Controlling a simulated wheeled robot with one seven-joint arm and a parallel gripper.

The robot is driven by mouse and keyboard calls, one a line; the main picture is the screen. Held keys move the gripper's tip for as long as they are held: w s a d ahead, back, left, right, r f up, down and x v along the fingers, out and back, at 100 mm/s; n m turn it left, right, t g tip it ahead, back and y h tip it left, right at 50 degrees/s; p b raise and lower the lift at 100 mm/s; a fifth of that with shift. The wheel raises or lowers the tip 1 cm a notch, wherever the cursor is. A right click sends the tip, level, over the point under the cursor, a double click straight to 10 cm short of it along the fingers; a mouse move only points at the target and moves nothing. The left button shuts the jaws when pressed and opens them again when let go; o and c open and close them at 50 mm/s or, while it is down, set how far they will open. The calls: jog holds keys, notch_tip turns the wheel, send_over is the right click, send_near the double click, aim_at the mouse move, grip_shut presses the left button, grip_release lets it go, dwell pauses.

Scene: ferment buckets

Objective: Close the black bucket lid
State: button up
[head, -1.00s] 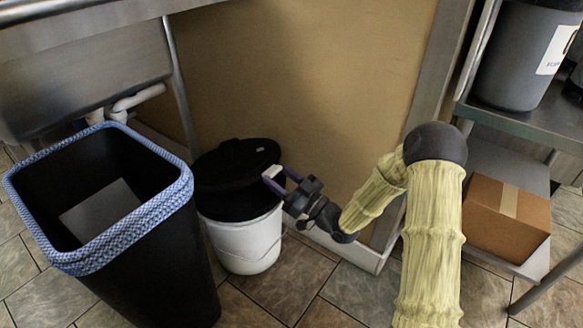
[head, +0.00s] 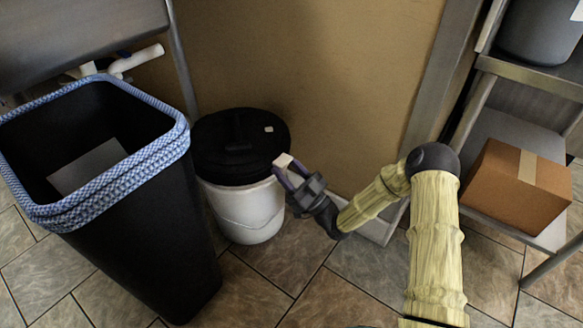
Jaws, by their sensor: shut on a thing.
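The white bucket (head: 248,212) stands on the floor right of the bin. Its black lid (head: 225,140) lies across the bucket's top, looking flat or nearly flat, with a small pale mark near its right edge. I cannot tell whether it is seated all round. My gripper (head: 284,166) is at the lid's front right edge, with its pale fingertip against the rim. It is shut on the lid's edge; the exact contact is partly hidden by the fingers.
A tall black bin (head: 130,225) with a blue-and-white woven rim stands close at the left. A tan wall (head: 320,80) is behind the bucket. A cardboard box (head: 515,185) sits on a low shelf at the right. Tiled floor (head: 330,295) is clear in front.

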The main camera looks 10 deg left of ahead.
jog(key=shift+f, duration=0.6)
jog(key=o, duration=1.4)
jog(key=shift+c, duration=0.2)
jog(key=shift+o, duration=0.2)
jog(key=shift+r, duration=0.15)
jog(key=shift+d, duration=0.1)
jog(key=p+v, duration=0.8)
jog(key=v, duration=0.9)
jog(key=shift+d, duration=0.15)
jog(key=shift+s, duration=0.1)
